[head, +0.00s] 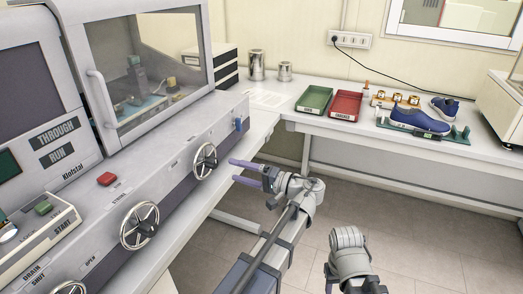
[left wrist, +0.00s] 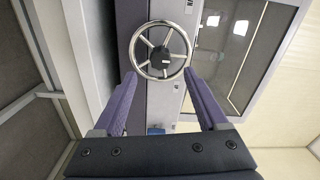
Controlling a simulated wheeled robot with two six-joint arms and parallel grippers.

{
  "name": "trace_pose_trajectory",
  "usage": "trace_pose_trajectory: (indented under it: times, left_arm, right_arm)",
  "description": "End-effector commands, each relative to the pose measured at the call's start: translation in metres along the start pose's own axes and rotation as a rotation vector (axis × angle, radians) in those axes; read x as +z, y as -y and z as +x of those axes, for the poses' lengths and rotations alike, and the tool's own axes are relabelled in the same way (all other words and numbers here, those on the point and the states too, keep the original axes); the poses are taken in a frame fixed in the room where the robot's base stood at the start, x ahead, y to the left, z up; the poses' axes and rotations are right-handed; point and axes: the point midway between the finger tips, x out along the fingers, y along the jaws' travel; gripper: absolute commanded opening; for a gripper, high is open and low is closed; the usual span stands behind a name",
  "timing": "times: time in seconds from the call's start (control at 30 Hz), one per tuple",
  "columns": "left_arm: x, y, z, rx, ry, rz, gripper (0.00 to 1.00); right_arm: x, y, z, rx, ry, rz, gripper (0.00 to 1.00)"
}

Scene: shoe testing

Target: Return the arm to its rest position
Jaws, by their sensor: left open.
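My left gripper (head: 231,171) is in the head view's middle, its two purple fingers spread apart and pointing left toward the machine. It is open and empty. The nearest handwheel (head: 205,160), a metal ring with spokes, is on the machine front just left of the fingertips, and the gripper appears apart from it. In the left wrist view the open fingers (left wrist: 160,74) frame the lower part of this handwheel (left wrist: 160,50). A grey part of my other arm shows at the bottom right of the head view; its gripper is not visible.
The machine (head: 175,165) fills the left side, with another handwheel (head: 139,226) and a red button (head: 107,179). A side table (head: 285,110) at the back holds a green tray (head: 314,100), a red tray (head: 345,105) and blue shoes (head: 420,119). The floor (head: 420,230) at right is clear.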

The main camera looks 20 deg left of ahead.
Motion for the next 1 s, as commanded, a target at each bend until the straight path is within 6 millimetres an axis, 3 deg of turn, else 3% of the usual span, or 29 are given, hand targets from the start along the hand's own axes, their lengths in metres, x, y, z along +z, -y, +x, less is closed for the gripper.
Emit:
trace_pose_trajectory:
  times: [0.17,0.37,0.5,0.63,0.8,1.0]
  left_arm:
    - [0.004,-0.004,-0.001,0.038,0.001,0.009,0.76]
    - [0.038,-0.047,-0.026,0.36,0.003,0.088,0.76]
    - [0.072,-0.086,-0.07,0.678,-0.001,0.171,0.76]
    - [0.104,-0.11,-0.122,0.963,-0.012,0.245,0.76]
    - [0.14,-0.12,-0.185,1.259,-0.026,0.32,0.76]
    - [0.16,-0.12,-0.226,1.443,-0.034,0.363,0.76]
  right_arm:
    - [0.0,0.0,-0.004,0.0,0.0,0.0,0.5]
    - [0.001,-0.002,-0.024,0.0,0.0,0.0,0.5]
    - [0.002,-0.004,-0.04,0.0,0.0,0.0,0.5]
    - [0.003,-0.005,-0.054,0.0,0.0,0.0,0.5]
    - [0.004,-0.006,-0.066,0.0,0.0,0.0,0.5]
    - [0.004,-0.007,-0.072,0.0,0.0,0.0,0.5]
